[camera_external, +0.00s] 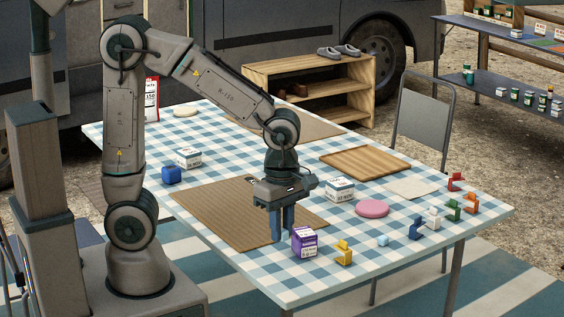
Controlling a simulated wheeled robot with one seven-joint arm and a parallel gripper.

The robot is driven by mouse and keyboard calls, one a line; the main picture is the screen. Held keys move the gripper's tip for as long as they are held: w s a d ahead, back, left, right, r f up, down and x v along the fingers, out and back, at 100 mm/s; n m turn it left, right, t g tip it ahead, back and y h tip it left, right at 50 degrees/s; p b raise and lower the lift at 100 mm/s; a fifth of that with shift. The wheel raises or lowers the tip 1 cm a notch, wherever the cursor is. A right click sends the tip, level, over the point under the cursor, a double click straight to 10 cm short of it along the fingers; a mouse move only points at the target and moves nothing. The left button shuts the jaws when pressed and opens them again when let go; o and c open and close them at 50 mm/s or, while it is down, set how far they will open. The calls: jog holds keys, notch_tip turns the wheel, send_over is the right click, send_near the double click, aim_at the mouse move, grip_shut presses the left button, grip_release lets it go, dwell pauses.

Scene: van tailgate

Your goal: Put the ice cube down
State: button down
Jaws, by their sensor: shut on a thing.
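My gripper (283,238) points straight down over the front right edge of the brown ribbed mat (215,215). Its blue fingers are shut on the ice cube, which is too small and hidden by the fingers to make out. The fingertips are close to the left side of a purple box (304,243); I cannot tell whether they touch it or how high they are above the table. A separate small pale blue cube (383,240) lies on the checked tablecloth (345,280), right of a yellow piece (344,253).
A white box (340,189) and a pink disc (372,208) stand right of my gripper. Several small coloured pieces sit near the right edge, including a blue one (416,229). A wooden board (364,162) lies farther back.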

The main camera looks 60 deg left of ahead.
jog(key=w+a+r+n+p, duration=0.2)
jog(key=w+a+r+p, duration=0.15)
jog(key=w, duration=0.25)
jog(key=p, duration=0.1)
send_over(304, 231)
jog(key=shift+n, duration=0.4)
jog(key=f, duration=0.6)
jog(key=shift+s+d+f, duration=0.15)
jog(key=shift+d+f, duration=0.05)
jog(key=shift+f, duration=0.2)
jog(key=shift+a+f, duration=0.1)
jog(key=shift+f, duration=2)
jog(key=shift+f, duration=0.15)
jog(key=c, duration=1.3)
grip_release()
